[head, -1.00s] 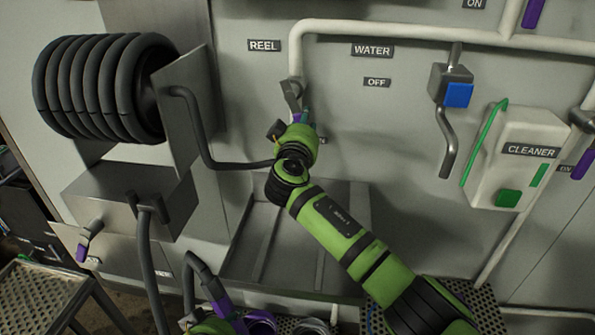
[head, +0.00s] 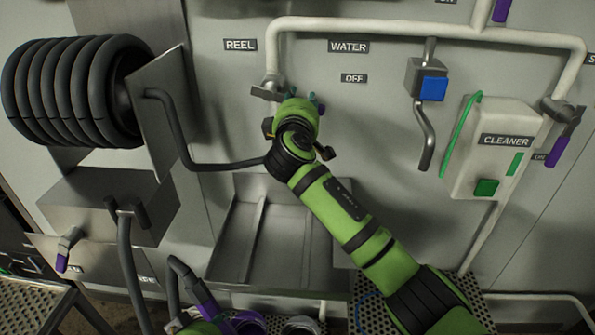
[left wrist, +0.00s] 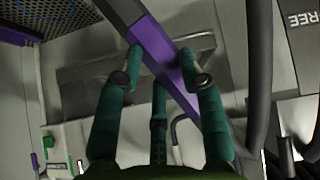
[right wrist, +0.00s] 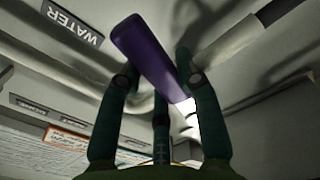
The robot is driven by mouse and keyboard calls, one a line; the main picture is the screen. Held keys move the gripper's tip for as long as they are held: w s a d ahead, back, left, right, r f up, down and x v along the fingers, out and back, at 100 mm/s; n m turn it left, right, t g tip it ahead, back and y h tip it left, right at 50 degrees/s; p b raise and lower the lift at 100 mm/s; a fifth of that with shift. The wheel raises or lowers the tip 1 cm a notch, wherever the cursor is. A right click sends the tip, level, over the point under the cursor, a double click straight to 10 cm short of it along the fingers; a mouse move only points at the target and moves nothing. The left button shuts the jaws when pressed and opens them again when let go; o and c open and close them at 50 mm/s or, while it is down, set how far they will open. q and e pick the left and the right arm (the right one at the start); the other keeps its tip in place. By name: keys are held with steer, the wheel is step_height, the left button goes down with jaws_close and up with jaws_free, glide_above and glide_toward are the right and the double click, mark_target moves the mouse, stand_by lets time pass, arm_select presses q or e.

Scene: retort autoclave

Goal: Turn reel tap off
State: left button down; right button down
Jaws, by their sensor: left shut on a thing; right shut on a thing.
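The reel tap (head: 268,90) sits on the white pipe below the REEL label (head: 240,45). Its metal part now lies nearly level, pointing right toward my right gripper. Its purple handle (right wrist: 140,45) shows between the fingers of my right gripper (right wrist: 158,75) in the right wrist view. In the head view my wrist hides most of the handle. The OFF label (head: 354,78) is just above and right of the gripper. My left gripper (left wrist: 165,68) is shut on a purple bar (left wrist: 160,55); in the head view, purple shows at the hose end (head: 210,305).
The hose reel (head: 75,90) stands left, its dark hose (head: 185,150) passing behind my right wrist. A metal tray (head: 260,240) is below. A blue-marked valve (head: 430,88) and the cleaner box (head: 490,150) are to the right on the wall.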

steer(key=shift+r+n, duration=1.05)
steer(key=shift+n, duration=0.55)
steer(key=c, duration=0.8)
jaws_free()
steer(key=shift+c, duration=0.2)
steer(key=s, duration=1.2)
